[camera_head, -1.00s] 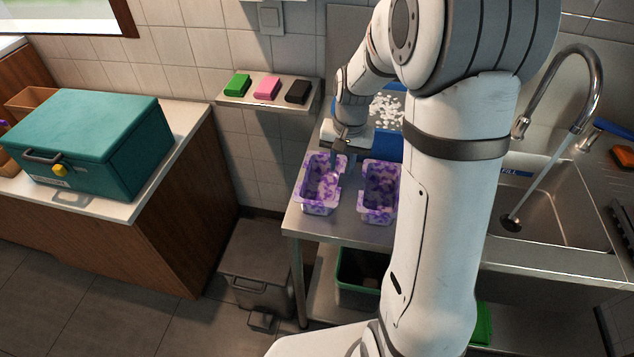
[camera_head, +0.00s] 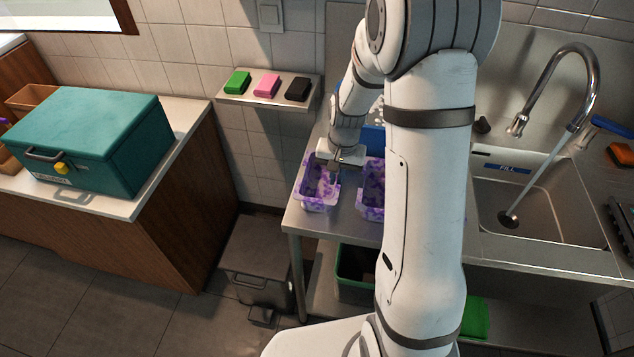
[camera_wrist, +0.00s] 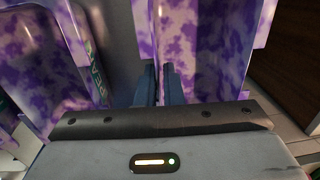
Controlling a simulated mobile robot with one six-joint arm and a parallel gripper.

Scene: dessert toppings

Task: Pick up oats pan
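Two purple-and-white mottled pans stand side by side on a metal table: a left pan (camera_head: 316,190) and a right pan (camera_head: 370,192), partly hidden by my arm. My gripper (camera_head: 337,172) is low at the left pan's right side. In the wrist view, its two dark blue fingers (camera_wrist: 160,85) are close together at the edge of one pan (camera_wrist: 210,50). Another pan (camera_wrist: 40,60) on the left there has lettering starting "PEA". I see no oats label. I cannot tell whether the fingers are shut on the pan wall.
A metal sink (camera_head: 530,205) with a running tap (camera_head: 580,80) is at right. A wall shelf (camera_head: 265,100) holds green, pink and black blocks. A teal box (camera_head: 95,140) sits on the left counter. A grey bin (camera_head: 262,262) stands left of the table.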

